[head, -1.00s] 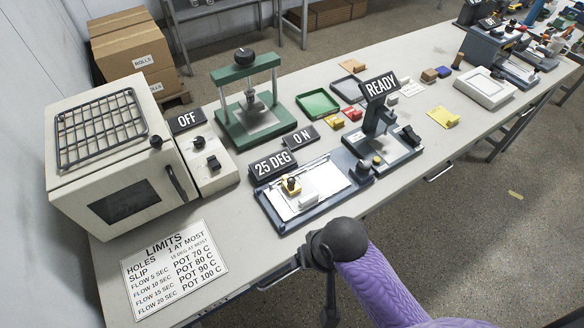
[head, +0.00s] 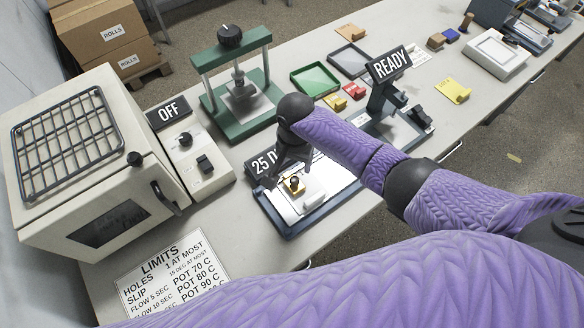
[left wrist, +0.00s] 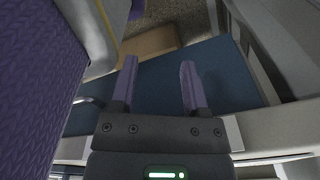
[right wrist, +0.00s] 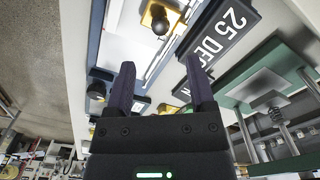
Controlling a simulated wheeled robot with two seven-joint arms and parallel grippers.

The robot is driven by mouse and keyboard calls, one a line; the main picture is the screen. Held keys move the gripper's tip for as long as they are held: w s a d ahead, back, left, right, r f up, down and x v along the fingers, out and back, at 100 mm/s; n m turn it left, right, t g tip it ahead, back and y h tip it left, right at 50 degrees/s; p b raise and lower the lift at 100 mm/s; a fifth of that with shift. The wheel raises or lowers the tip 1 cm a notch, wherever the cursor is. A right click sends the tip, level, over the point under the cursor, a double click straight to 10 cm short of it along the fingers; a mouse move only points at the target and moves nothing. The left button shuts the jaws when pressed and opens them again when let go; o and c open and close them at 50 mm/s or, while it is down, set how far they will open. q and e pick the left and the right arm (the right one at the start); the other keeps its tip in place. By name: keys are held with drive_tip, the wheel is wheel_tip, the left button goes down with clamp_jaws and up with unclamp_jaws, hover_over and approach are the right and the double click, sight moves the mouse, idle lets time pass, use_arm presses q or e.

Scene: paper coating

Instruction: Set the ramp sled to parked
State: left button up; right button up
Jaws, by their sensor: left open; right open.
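The ramp sled (head: 313,190), a pale block with a brass and black knob (head: 295,186), sits on the white face of the dark-blue-framed ramp (head: 291,231). The ramp's sign (head: 264,162) is partly covered by my arm in the head view but reads 25 DEG in the right wrist view (right wrist: 222,36). My right gripper (head: 280,177) is open and empty, over the ramp's back edge beside the sign. The right wrist view shows the knob (right wrist: 160,22) beyond its spread fingers (right wrist: 161,76). My left gripper (left wrist: 155,82) is open and empty, seen only in its wrist view.
An oven (head: 95,185) and a switch box with an OFF sign (head: 168,111) stand left. A green press (head: 240,95) stands behind the ramp. A READY stand (head: 388,65) is right, partly behind my arm. A LIMITS sheet (head: 170,275) lies in front.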

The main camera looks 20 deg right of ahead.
sight(295, 179)
wheel_tip(295, 179, down, 8)
drive_tip(key=b, duration=0.3)
drive_tip(key=shift+c, duration=0.2)
drive_tip(key=c, duration=0.7)
clamp_jaws()
drive_tip(key=shift+d, duration=0.1)
